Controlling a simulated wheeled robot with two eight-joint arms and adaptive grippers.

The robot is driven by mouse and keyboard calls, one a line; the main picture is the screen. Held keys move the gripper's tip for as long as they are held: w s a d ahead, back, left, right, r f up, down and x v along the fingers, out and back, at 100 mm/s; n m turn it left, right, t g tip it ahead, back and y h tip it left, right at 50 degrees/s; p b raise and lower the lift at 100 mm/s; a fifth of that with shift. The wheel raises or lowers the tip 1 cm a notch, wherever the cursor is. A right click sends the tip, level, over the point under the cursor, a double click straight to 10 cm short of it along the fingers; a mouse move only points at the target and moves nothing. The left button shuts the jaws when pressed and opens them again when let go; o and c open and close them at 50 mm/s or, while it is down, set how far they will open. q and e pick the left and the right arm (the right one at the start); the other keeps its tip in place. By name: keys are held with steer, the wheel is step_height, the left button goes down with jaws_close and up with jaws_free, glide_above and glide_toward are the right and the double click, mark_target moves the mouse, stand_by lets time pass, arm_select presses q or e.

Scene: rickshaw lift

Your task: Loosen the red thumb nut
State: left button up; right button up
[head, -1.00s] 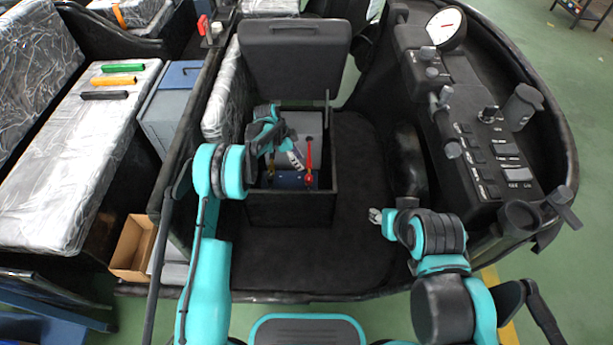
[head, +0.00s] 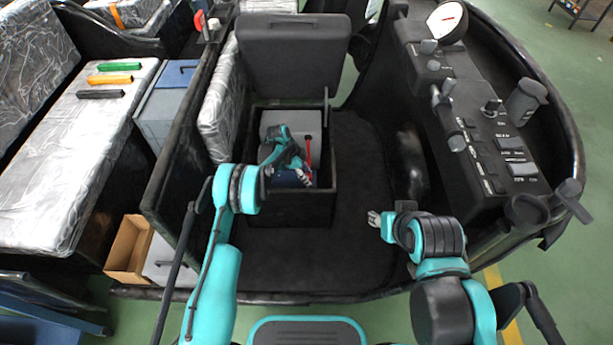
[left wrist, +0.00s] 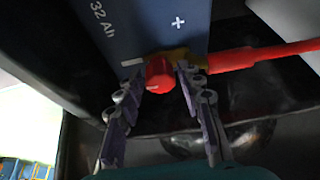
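The red thumb nut (left wrist: 158,73) shows in the left wrist view, at the near edge of the blue battery (left wrist: 150,28), by a brass-coloured terminal clamp (left wrist: 178,56). My left gripper (left wrist: 161,70) is open, with one finger on each side of the nut. Small gaps seem to remain, and I cannot tell whether either finger touches it. In the head view my left gripper (head: 304,178) is down inside the black box (head: 290,210), and the nut is hidden there. My right gripper (head: 374,217) hangs apart over the dark floor, too small to judge its opening.
A red cable (left wrist: 265,55) runs right from the clamp. The box walls close in around the left gripper, with a raised lid (head: 293,50) behind. A control console (head: 480,130) stands at the right. The floor right of the box is clear.

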arm_select(q)
jaws_close()
